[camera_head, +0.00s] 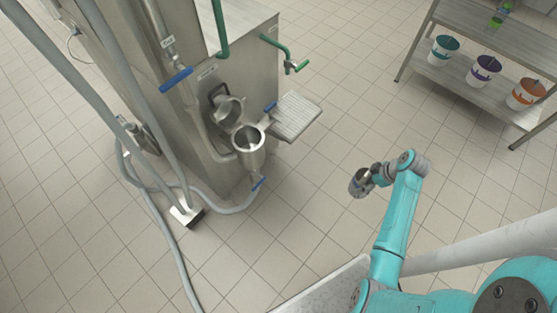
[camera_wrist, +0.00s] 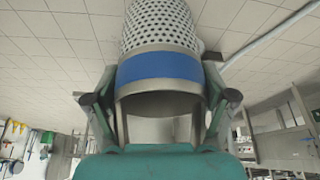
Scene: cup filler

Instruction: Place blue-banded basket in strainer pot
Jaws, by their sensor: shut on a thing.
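The blue-banded basket (camera_wrist: 158,67) is a metal cylinder with a perforated wall and a blue band. My gripper (camera_wrist: 160,105) is shut on it, with one finger on each side near the band. In the head view the basket (camera_head: 357,187) is held in the air over the floor, and its band is too small to make out. The strainer pot (camera_head: 250,158) is a round metal pot on the side of the steel machine, left of my gripper and well apart from it. Its mouth is open upward, with a round lid (camera_head: 229,110) tilted up behind it.
A slotted steel tray (camera_head: 293,117) juts from the machine (camera_head: 245,50) right of the pot. Green and blue valve handles stick out nearby. Grey hoses (camera_head: 165,205) run down to the floor. A shelf (camera_head: 470,92) with several banded buckets stands at upper right. Open floor lies between.

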